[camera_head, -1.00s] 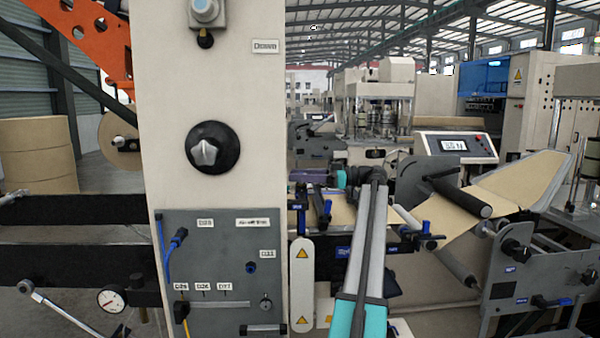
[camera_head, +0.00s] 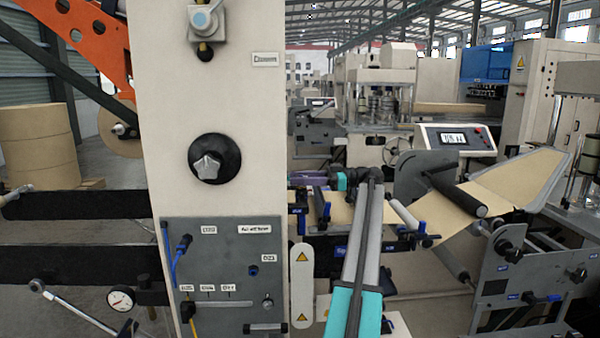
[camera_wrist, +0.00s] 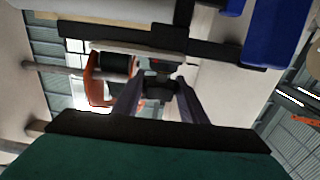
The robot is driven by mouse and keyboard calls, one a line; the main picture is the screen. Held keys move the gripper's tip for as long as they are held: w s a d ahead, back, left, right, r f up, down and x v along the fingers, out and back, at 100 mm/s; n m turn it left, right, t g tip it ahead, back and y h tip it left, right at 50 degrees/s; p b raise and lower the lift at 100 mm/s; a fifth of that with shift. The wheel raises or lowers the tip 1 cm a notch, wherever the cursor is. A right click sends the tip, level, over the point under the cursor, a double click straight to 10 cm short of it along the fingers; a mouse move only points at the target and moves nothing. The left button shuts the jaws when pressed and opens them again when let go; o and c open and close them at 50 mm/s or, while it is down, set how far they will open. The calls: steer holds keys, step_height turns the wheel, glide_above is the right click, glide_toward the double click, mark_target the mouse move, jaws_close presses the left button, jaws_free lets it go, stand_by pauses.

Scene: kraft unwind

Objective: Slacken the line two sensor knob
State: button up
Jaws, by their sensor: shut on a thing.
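My gripper (camera_wrist: 159,92) shows in the wrist view as two dark grey-purple fingers reaching up the picture. They are closed around a small dark knob (camera_wrist: 160,84), which sits below a grey and black sensor part with a small reddish mark. The knob is partly hidden by the fingers, and its turn cannot be read. In the head view my gripper (camera_head: 322,181) is small and reaches left from the end of my arm, by the web rollers behind the cream column. The knob is hidden there.
The cream column (camera_head: 265,120) with a grey panel (camera_head: 215,270) stands close on the left. A dark bar (camera_wrist: 120,35) and a blue part (camera_wrist: 275,30) lie near my gripper in the wrist view. Kraft web (camera_head: 480,195) and rollers stand at right.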

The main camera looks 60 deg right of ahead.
steer(key=shift+a+n+g+y+p, duration=0.1)
steer(key=shift+n+g+y+p, duration=0.6)
steer(key=shift+p, duration=4)
steer(key=shift+a+f+p, duration=0.1)
steer(key=shift+f+p, duration=0.2)
steer(key=shift+p, duration=0.6)
steer(key=o, duration=1.1)
steer(key=shift+c, duration=0.2)
steer(key=shift+r, duration=0.1)
steer(key=shift+r, duration=0.1)
